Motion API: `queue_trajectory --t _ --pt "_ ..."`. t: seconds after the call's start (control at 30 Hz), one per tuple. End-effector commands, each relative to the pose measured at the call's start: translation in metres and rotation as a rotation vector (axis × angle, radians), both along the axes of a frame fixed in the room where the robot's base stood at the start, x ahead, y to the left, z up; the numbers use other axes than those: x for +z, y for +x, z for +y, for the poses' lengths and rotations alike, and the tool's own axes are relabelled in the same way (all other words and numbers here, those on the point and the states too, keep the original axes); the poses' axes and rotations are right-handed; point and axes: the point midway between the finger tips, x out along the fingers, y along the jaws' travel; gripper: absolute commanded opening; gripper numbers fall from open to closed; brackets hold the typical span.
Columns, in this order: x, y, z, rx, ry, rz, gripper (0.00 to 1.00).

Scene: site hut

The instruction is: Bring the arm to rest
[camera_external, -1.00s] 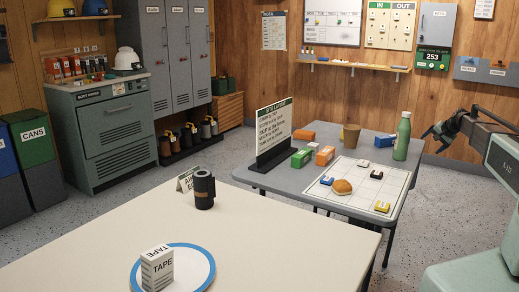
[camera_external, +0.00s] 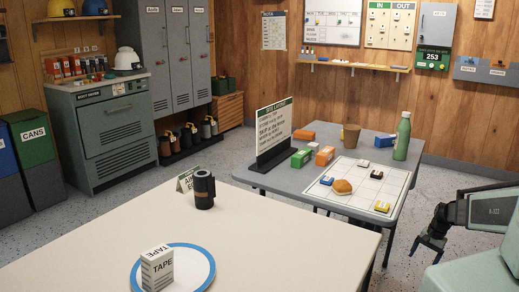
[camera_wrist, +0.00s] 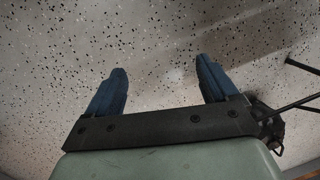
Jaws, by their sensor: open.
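My gripper (camera_external: 430,247) hangs at the right of the external view, off the right side of the tables and pointing down toward the floor. In the wrist view its two blue fingers (camera_wrist: 160,85) stand well apart with only speckled floor between them. It is open and holds nothing. My arm comes in from the right edge of the external view.
The grey table (camera_external: 398,208) holds a white grid sheet with a bun and small boxes, a green bottle (camera_external: 402,136), a brown cup (camera_external: 351,136) and a sign. The cream table (camera_external: 290,235) holds a tape box (camera_external: 158,269) on a blue-rimmed plate. Floor around my gripper is clear.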

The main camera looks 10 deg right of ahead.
Motion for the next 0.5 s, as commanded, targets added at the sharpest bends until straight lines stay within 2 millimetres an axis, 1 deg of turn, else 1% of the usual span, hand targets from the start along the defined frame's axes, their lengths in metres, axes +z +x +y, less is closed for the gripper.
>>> queue_trajectory --t 0.03,0.07,0.1,0.17,0.2,0.27,0.3,0.37,0.4,0.47,0.5 --pt "-0.005 -0.021 0.028 0.069 0.007 0.034 0.87" --pt "-0.008 -0.031 0.042 0.109 0.011 0.052 0.87" --pt "-0.013 -0.045 0.059 0.164 0.016 0.076 0.87" --pt "-0.018 -0.067 0.083 0.245 0.024 0.114 0.87" --pt "-0.021 -0.082 0.098 0.298 0.030 0.138 0.87" --pt "-0.024 -0.106 0.119 0.380 0.038 0.175 0.87" --pt "-0.026 -0.123 0.131 0.432 0.044 0.201 0.87" --pt "-0.027 -0.147 0.149 0.512 0.052 0.238 0.87" --pt "-0.028 -0.164 0.159 0.565 0.059 0.264 0.87" --pt "-0.027 -0.189 0.173 0.643 0.069 0.301 0.87" --pt "-0.027 -0.205 0.181 0.695 0.074 0.326 0.87"
